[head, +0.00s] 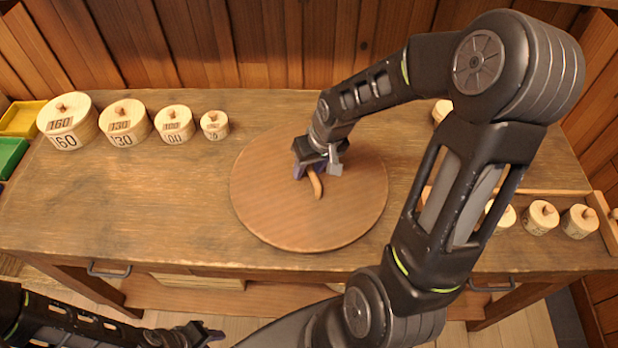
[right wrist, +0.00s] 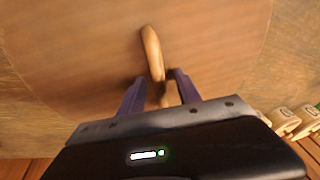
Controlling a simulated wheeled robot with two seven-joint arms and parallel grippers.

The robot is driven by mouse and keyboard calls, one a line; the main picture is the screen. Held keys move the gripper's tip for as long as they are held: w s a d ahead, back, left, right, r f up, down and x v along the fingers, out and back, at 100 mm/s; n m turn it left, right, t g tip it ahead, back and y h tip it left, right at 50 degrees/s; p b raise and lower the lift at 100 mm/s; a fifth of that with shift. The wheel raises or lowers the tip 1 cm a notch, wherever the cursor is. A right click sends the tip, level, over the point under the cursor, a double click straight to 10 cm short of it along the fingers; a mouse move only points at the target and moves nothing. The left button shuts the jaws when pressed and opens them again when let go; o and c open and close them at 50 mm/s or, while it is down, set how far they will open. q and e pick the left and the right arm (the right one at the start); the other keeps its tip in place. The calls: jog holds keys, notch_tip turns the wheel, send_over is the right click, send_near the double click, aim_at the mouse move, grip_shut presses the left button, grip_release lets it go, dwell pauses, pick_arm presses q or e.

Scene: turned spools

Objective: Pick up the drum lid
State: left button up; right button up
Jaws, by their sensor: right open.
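The drum lid (head: 260,215) is a large, flat, round wooden disc on the table, with a slim curved wooden handle (head: 317,184) near its middle. My right gripper (head: 312,172) is open, low over the lid at the far end of the handle. In the right wrist view the lid (right wrist: 75,50) fills most of the picture. The handle (right wrist: 152,52) reaches in between the two spread purple fingers of the right gripper (right wrist: 160,88); whether either touches it I cannot tell. My left gripper (head: 208,334) is at the lower left, below the table's front edge, away from the lid.
Several numbered round wooden boxes with knobbed lids (head: 125,122) stand in a row at the back left. Small knobbed spools (head: 541,216) stand at the right by a wooden rail. Yellow (head: 22,118) and green (head: 10,155) bins are at the far left. The table (head: 130,205) is clear left of the lid.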

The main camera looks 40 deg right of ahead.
dwell(0.3)
grip_shut()
dwell(0.3)
dwell(1.0)
